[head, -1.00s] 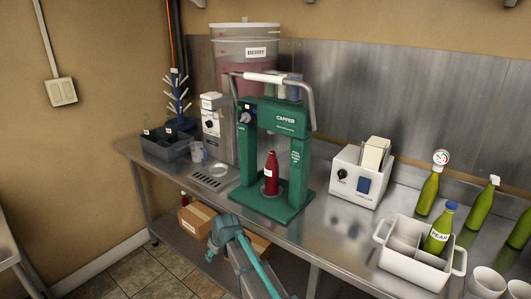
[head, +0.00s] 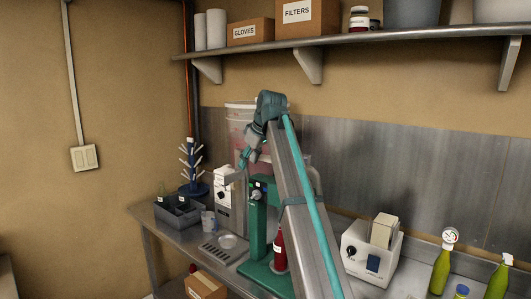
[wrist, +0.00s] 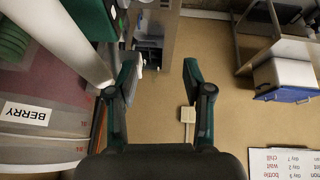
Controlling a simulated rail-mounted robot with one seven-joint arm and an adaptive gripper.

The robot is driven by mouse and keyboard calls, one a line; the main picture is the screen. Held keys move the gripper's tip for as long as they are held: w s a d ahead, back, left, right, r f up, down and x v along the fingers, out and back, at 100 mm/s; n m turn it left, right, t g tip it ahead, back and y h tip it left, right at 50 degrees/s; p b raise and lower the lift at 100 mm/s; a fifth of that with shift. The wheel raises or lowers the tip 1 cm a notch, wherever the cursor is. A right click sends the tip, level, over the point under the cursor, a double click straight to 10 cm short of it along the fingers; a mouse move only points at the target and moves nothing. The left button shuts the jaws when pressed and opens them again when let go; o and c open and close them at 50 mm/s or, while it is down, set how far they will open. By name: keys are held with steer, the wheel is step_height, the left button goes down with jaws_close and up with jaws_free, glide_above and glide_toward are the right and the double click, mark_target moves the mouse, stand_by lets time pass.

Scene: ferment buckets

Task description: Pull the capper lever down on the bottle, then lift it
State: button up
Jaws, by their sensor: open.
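The green capper (head: 258,216) stands on the steel counter, partly hidden behind my raised arm. A red bottle (head: 280,250) stands upright in it, its right side covered by my arm. The capper's lever is mostly hidden in the head view. Its white grip (wrist: 52,38) runs across the upper left of the wrist view, ending close by my left finger. My gripper (head: 247,158) is up at lever height, fingers pointing down and left. In the wrist view my gripper (wrist: 163,68) is open with nothing between its fingers; I cannot tell whether a finger touches the lever.
The BERRY bucket (wrist: 25,125) is close on the left in the wrist view. A white labeler (head: 370,247) and green bottles (head: 441,268) stand to the right. A shelf (head: 400,38) with boxes hangs above. A bottle tree (head: 192,170) and grey bin (head: 180,212) are at left.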

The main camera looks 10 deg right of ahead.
steer(key=s+d+r+h, duration=0.2)
steer(key=s+d+r, duration=0.2)
steer(key=d+r, duration=0.6)
steer(key=p+x, duration=0.1)
steer(key=x, duration=0.2)
steer(key=p+x, duration=0.1)
steer(key=x, duration=0.2)
steer(key=a+x, duration=0.1)
steer(key=x, duration=0.3)
steer(key=shift+w+p, duration=0.25)
steer(key=shift+p, duration=0.15)
jaws_close()
